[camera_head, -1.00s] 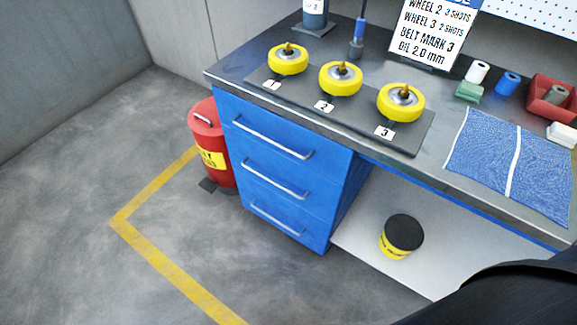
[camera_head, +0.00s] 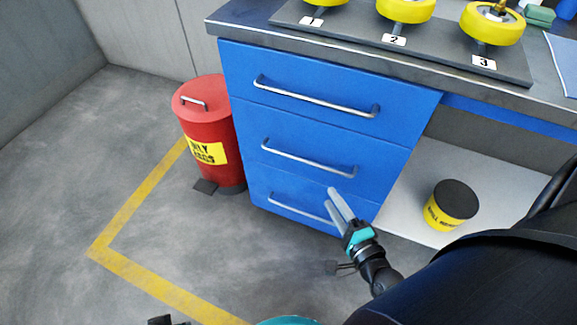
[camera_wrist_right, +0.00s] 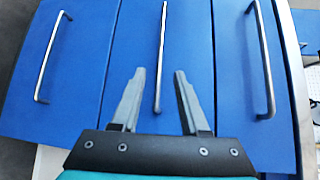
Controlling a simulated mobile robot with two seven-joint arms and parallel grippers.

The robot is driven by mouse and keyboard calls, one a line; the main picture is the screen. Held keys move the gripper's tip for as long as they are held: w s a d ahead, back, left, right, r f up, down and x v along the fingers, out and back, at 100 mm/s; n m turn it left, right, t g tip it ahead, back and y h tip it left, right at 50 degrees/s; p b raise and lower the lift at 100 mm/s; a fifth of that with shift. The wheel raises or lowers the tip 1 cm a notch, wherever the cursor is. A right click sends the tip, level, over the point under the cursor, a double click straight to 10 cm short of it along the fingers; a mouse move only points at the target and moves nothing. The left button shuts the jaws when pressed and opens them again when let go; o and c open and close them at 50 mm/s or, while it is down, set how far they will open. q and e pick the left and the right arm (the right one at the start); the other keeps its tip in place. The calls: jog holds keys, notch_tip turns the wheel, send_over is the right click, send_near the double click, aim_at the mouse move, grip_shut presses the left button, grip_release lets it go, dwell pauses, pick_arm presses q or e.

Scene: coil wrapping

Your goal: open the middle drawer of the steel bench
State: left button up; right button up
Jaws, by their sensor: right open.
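The steel bench has a blue cabinet with three drawers, all closed. The middle drawer (camera_head: 285,140) has a silver bar handle (camera_head: 308,160) across its front. My right gripper (camera_head: 332,197) is open and empty, in front of the lower drawers, its fingertips pointing towards the cabinet. In the right wrist view the drawers look turned on their side. There the middle handle (camera_wrist_right: 160,45) runs upright between the two open fingertips (camera_wrist_right: 158,72). Whether the fingers are level with the bar in depth I cannot tell.
The top handle (camera_head: 315,100) and bottom handle (camera_head: 298,207) lie above and below. A red bin (camera_head: 207,125) stands left of the cabinet. A black-lidded yellow tub (camera_head: 452,206) sits on the shelf at right. Yellow wheels (camera_head: 405,10) stand on the bench top. Floor in front is clear.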

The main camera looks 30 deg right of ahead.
aim_at(306, 160)
pick_arm(q)
notch_tip(306, 160, up, 10)
jog(key=w+t+b, duration=0.1)
jog(key=b, duration=0.3)
jog(key=shift+w+t, duration=0.2)
jog(key=shift+t, duration=0.1)
pick_arm(e)
jog(key=shift+w+d+f, duration=0.15)
jog(key=shift+w+f, duration=0.2)
jog(key=shift+w, duration=2.15)
jog(key=shift+w+d+f, duration=0.2)
jog(key=shift+w+f, duration=0.1)
jog(key=shift+w, duration=2.25)
jog(key=shift+w+d+f, duration=0.15)
jog(key=shift+w+f, duration=0.2)
jog(key=shift+w, duration=2.15)
pick_arm(q)
jog(key=shift+f, duration=0.1)
pick_arm(e)
jog(key=shift+c, duration=0.4)
grip_shut()
pick_arm(q)
jog(key=shift+d, duration=0.1)
